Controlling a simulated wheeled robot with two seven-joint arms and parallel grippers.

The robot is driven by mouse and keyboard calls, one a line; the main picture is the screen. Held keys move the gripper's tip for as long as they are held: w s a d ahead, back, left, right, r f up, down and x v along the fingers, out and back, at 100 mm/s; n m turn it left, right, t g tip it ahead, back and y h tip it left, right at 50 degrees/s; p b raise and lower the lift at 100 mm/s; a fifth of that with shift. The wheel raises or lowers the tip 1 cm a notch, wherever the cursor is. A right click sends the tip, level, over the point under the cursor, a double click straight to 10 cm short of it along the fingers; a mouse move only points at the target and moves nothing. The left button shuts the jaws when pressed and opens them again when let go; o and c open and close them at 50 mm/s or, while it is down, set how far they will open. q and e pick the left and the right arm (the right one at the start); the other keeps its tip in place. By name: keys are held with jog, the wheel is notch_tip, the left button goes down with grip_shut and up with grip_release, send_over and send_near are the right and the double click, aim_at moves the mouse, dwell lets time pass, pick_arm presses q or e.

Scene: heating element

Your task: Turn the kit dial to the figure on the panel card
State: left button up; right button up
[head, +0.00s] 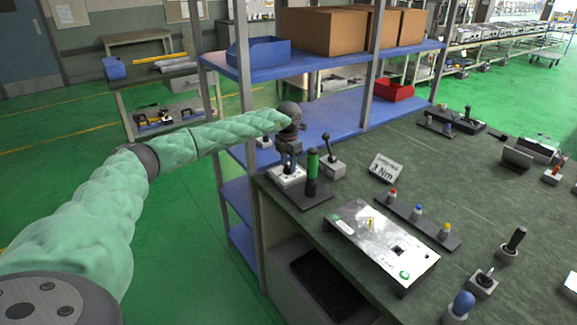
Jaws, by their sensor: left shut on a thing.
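My left gripper (289,160) points down at the near left corner of the workbench. It is shut on the dial, which its fingers mostly hide, on top of a small white box (287,178). A white card (386,167) stands tilted on the bench to the right. "Nm" is readable on it, with a smaller line above that is too small to read. My right gripper is not in view.
A green-and-black cylinder (312,172) stands close right of the gripper, with a lever box (332,160) beside it. A metal panel (376,242) and a strip of coloured knobs (417,220) lie in front. Blue shelves (345,108) stand behind.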

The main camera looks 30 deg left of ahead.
pick_arm(q)
jog(key=shift+a+r, duration=0.1)
jog(key=shift+r, duration=0.05)
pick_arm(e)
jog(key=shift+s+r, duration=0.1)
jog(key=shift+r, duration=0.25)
pick_arm(q)
jog(key=o, duration=1)
